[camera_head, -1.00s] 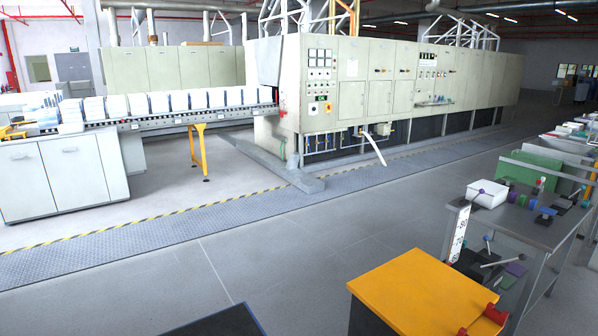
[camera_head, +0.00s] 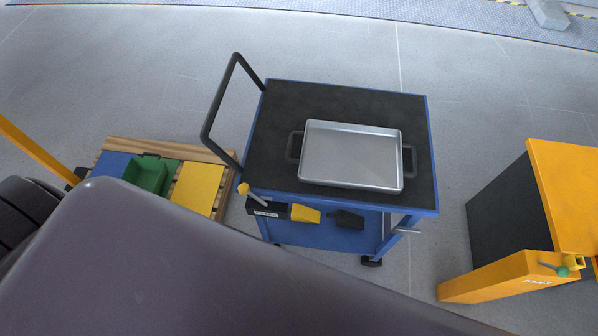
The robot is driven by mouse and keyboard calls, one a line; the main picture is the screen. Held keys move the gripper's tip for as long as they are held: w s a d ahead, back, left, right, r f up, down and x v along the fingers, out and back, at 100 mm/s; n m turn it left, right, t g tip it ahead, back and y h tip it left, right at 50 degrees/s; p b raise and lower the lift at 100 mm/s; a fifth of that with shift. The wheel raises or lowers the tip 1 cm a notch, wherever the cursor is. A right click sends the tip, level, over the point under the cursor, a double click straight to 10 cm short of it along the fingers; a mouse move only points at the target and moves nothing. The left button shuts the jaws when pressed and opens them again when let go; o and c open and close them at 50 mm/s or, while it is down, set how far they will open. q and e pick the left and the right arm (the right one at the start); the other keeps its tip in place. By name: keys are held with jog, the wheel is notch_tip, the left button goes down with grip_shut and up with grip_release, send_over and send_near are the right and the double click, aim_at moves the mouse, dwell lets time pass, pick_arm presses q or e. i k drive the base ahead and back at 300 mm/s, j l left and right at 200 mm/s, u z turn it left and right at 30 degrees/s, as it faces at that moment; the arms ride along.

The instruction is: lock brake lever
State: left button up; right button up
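A blue cart with a black top (camera_head: 415,120) stands in the middle of the camera_head view. On its near left side, below the top, a short metal lever with a yellow knob (camera_head: 243,189) sticks out up and to the left. Beside it is a small black label plate with white writing, then a yellow pedal-like piece (camera_head: 304,213) and a black piece (camera_head: 347,219). I cannot tell which of these parts is the brake lever. A caster wheel (camera_head: 371,261) shows below the cart. Neither of my grippers is in view.
A silver tray (camera_head: 350,157) with dark handles rests on the cart. A black push handle (camera_head: 208,120) rises at its left. A pallet (camera_head: 225,153) with a green bin (camera_head: 146,175) is at left. An orange machine (camera_head: 570,200) with a green-knobbed lever stands at right. Open floor lies beyond the cart.

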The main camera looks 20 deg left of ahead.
aim_at(244, 189)
jog(key=u, duration=1.25)
